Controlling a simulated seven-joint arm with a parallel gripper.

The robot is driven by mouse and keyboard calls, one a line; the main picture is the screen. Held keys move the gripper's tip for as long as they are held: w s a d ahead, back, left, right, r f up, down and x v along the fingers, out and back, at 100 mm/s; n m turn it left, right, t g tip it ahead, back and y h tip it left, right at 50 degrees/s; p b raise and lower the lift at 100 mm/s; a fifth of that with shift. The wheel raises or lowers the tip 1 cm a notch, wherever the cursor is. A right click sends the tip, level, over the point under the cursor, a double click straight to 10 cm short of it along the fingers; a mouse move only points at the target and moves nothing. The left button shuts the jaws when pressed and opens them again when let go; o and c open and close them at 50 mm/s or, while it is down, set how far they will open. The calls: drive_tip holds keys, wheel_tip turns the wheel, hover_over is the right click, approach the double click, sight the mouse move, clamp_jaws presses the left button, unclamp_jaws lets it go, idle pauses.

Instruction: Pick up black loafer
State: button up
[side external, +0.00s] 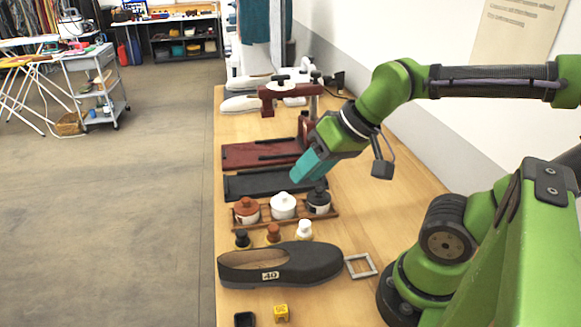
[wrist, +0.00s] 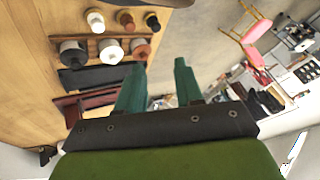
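The black loafer (side external: 295,265) lies sole down on the wooden table near the front, with a "40" label on its side. Its toe points right and its opening is at the left. Only a dark sliver of it (wrist: 172,3) shows at the top edge of the wrist view. My gripper (side external: 298,172) is above the table, behind the loafer and well apart from it, over the area of the jars and black board. In the wrist view its two teal fingers (wrist: 159,66) are spread with nothing between them.
Three lidded jars (side external: 283,206) sit in a wooden tray behind the loafer, with three small bottles in front of them. A metal square frame (side external: 360,265) lies right of the toe. A yellow cube (side external: 281,313) and black box (side external: 244,319) are in front.

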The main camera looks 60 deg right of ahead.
drive_tip(key=w+a+f+n+g, duration=0.3)
drive_tip(key=w+n, duration=0.1)
drive_tip(key=n+g+h, duration=0.2)
drive_tip(key=n+g, duration=0.2)
drive_tip(key=n, duration=0.6)
hover_over(266, 250)
drive_tip(key=f, duration=1.2)
drive_tip(key=shift+s+d+f, duration=0.15)
drive_tip(key=shift+d+f, duration=0.15)
drive_tip(key=shift+w+a+f, duration=0.1)
drive_tip(key=shift+w+f, duration=0.05)
drive_tip(key=shift+f, duration=1.35)
drive_tip(key=shift+w+a+f, duration=0.1)
drive_tip(key=shift+f, duration=1.4)
drive_tip(key=shift+c, duration=0.2)
clamp_jaws()
